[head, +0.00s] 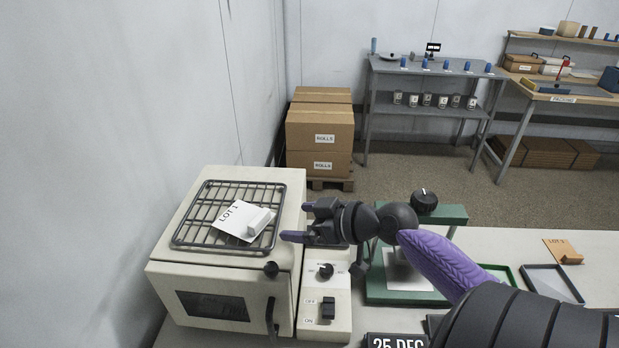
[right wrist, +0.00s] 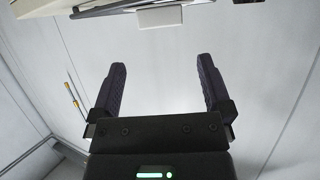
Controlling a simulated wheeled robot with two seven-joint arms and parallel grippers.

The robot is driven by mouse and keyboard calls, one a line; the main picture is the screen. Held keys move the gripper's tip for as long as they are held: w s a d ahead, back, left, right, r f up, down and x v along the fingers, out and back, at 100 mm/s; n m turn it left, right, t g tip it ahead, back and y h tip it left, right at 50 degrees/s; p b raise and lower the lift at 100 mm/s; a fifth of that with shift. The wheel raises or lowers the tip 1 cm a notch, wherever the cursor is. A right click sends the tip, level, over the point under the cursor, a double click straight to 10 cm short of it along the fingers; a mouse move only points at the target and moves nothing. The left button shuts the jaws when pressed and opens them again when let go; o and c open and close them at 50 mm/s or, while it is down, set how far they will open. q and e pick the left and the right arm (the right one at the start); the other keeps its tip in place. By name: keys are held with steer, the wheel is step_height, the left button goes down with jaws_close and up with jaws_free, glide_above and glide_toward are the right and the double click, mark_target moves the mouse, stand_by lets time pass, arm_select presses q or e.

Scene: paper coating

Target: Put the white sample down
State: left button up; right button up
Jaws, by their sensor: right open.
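My right gripper (head: 293,221) is open and empty, just right of the rack and apart from the sample. In the right wrist view its two dark fingers (right wrist: 161,88) are spread with nothing between them. A pale block (right wrist: 165,14) shows beyond the fingertips at the top of that view. My left gripper is not in view.
A control box with knob (head: 325,271) and switch adjoins the oven. A green press (head: 376,287) stands under my right arm. An orange card (head: 563,251) and a dark tray (head: 553,282) lie on the right. Boxes (head: 320,130) and shelving stand behind.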

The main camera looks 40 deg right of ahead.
steer(key=w+d+r+n+t+h+b, duration=0.1)
steer(key=w+r+n+t, duration=0.35)
steer(key=r, duration=0.35)
steer(key=w+r+n+t+h, duration=0.1)
steer(key=w+r+n+t, duration=0.3)
steer(key=r, duration=0.4)
steer(key=s+a+r+n+g+y+b, duration=0.1)
steer(key=s+a+n+g+y, duration=0.1)
steer(key=a+n+g+y, duration=0.75)
steer(key=s+a+r+n+g+y, duration=0.15)
steer(key=a+n+y, duration=0.45)
steer(key=n, duration=0.9)
steer(key=n+g+h+b, duration=0.1)
steer(key=n+g+h, duration=0.35)
steer(key=h, duration=1.15)
glide_toward(262, 218)
steer(key=w+m+g, duration=0.1)
steer(key=m+g, duration=0.1)
steer(key=shift+n, duration=0.25)
steer(key=x, duration=0.8)
steer(key=shift+w+a+f, duration=0.1)
steer(key=shift+w+f, duration=0.1)
steer(key=shift+w, duration=0.3)
steer(key=shift+w+f, duration=0.1)
steer(key=shift+f, duration=0.15)
